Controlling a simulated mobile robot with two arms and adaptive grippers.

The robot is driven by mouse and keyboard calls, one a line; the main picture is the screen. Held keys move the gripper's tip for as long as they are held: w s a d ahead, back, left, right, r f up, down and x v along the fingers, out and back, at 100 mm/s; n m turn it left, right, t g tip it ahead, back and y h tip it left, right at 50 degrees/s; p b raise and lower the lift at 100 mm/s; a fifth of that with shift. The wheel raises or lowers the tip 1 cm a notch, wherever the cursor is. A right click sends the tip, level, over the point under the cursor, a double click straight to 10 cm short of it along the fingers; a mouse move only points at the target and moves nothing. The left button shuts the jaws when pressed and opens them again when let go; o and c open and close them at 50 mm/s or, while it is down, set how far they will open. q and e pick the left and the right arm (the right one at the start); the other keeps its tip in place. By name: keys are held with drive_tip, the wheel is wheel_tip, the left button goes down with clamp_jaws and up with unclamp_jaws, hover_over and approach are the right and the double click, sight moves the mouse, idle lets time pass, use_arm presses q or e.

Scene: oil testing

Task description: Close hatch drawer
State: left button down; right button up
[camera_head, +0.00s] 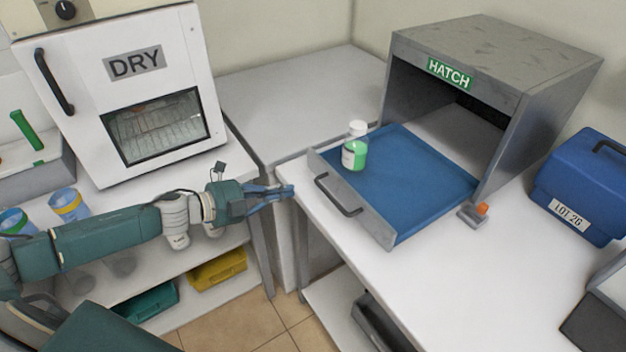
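The hatch (541,92) is a grey metal box with a green HATCH label on the right counter. Its drawer is pulled out, with a blue floor (415,190), a grey front panel (349,203) and a dark bar handle (338,196). My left gripper (290,191) is just left of the drawer front, apart from the handle, pointing right. Its fingers look close together, but their gap is unclear. My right gripper is not in view.
A white DRY cabinet (130,95) stands at the left behind my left arm. A blue LOT 26 case (585,187) sits right of the hatch. A small grey piece with an orange part (474,214) lies beside the drawer.

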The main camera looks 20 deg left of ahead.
sight(324, 180)
use_arm(q)
drive_tip(key=p+x, duration=0.1)
drive_tip(key=x, duration=0.2)
drive_tip(key=p+x, duration=0.1)
drive_tip(key=x, duration=0.1)
drive_tip(key=r+p+x, duration=0.1)
drive_tip(key=x, duration=0.2)
drive_tip(key=shift+w+d, duration=0.3)
drive_tip(key=shift+w, duration=0.1)
drive_tip(key=shift+f, duration=0.1)
drive_tip(key=shift+w, duration=0.1)
